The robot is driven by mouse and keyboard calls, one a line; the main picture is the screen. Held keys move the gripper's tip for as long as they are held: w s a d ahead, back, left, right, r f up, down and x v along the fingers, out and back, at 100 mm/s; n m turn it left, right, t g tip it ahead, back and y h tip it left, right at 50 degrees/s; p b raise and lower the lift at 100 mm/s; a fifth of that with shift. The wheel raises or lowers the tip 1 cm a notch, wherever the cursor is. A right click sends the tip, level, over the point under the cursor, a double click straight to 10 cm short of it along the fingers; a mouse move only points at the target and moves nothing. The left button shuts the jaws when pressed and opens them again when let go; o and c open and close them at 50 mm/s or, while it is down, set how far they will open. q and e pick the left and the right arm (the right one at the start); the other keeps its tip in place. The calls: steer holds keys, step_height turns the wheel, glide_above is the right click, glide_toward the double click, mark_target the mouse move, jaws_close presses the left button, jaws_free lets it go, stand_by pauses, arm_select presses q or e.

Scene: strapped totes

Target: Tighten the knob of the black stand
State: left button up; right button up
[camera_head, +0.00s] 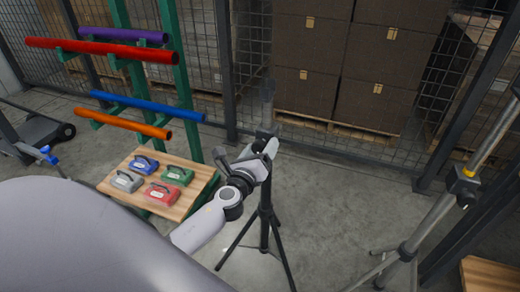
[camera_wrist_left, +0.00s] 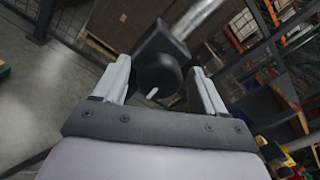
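The black stand (camera_head: 264,219) is a tripod on the floor in the middle of the head view; its grey pole (camera_head: 268,100) rises above a dark collar. My left gripper (camera_head: 262,148) is at that collar and hides part of it. In the left wrist view the round black knob (camera_wrist_left: 157,74), with a small white mark, sits on a black block. The left gripper (camera_wrist_left: 160,82) is open, one finger on each side of the knob, with a gap visible on both sides. My right gripper does not show.
A grey tripod stand (camera_head: 437,212) with a black clamp and yellow band stands at right. A wooden bench (camera_head: 197,206) with several coloured cases and a green rack (camera_head: 187,110) of coloured tubes are at left. A wire fence with stacked boxes (camera_head: 385,111) is behind.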

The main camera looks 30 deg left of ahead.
arm_select(q)
steer(key=shift+s, duration=0.15)
steer(key=v, duration=0.7)
stand_by(0.6)
steer(key=s+d+f+n+g+h+p, duration=0.2)
steer(key=s+d+f+n, duration=0.3)
steer(key=s+n, duration=0.4)
steer(key=s+d+f+n+g+h+p, duration=0.2)
steer(key=s+d+f+n+g+h, duration=0.2)
steer(key=s+n, duration=0.5)
steer(key=d+f+n+g, duration=0.1)
steer(key=d+f+n, duration=0.1)
steer(key=n, duration=0.4)
steer(key=shift+d+f+n, duration=0.2)
steer(key=shift+d+n, duration=0.2)
steer(key=shift+d, duration=0.15)
